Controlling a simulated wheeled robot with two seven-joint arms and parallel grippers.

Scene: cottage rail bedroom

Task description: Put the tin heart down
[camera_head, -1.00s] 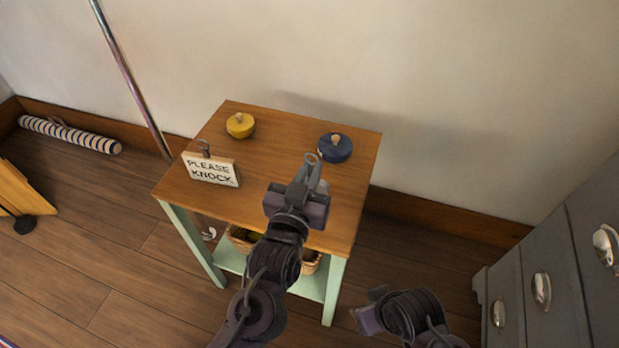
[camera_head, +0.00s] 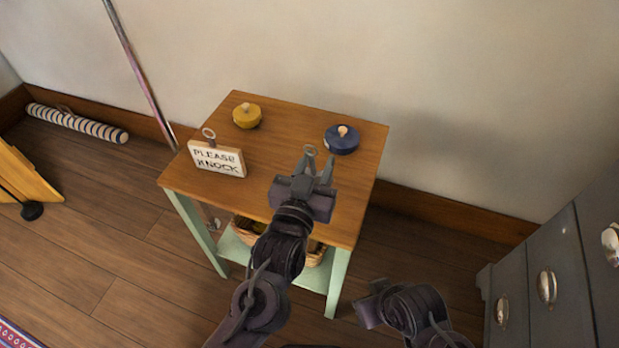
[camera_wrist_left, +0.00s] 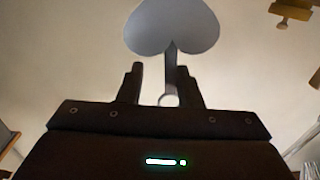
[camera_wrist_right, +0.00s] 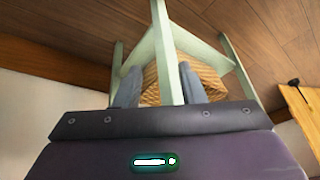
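The tin heart (camera_wrist_left: 172,28) is a flat grey heart with a thin stem and a ring. In the left wrist view its stem runs between the fingers of my left gripper (camera_wrist_left: 165,85). The fingers stand apart, with a clear gap on one side of the stem. In the head view my left gripper (camera_head: 319,168) is over the right part of the wooden tabletop (camera_head: 275,150), and the heart's ring shows at its fingertips. My gripper hides the heart's body there, so its contact with the table cannot be seen. My right gripper (camera_wrist_right: 158,90) is open and empty, low beside the table.
A yellow round object (camera_head: 246,117) and a blue one (camera_head: 341,141), both with knobs, stand at the back. A "PLEASE KNOCK" sign (camera_head: 217,160) stands at the left. A basket (camera_wrist_right: 170,75) is on the lower shelf. Grey drawers (camera_head: 540,270) are at the right.

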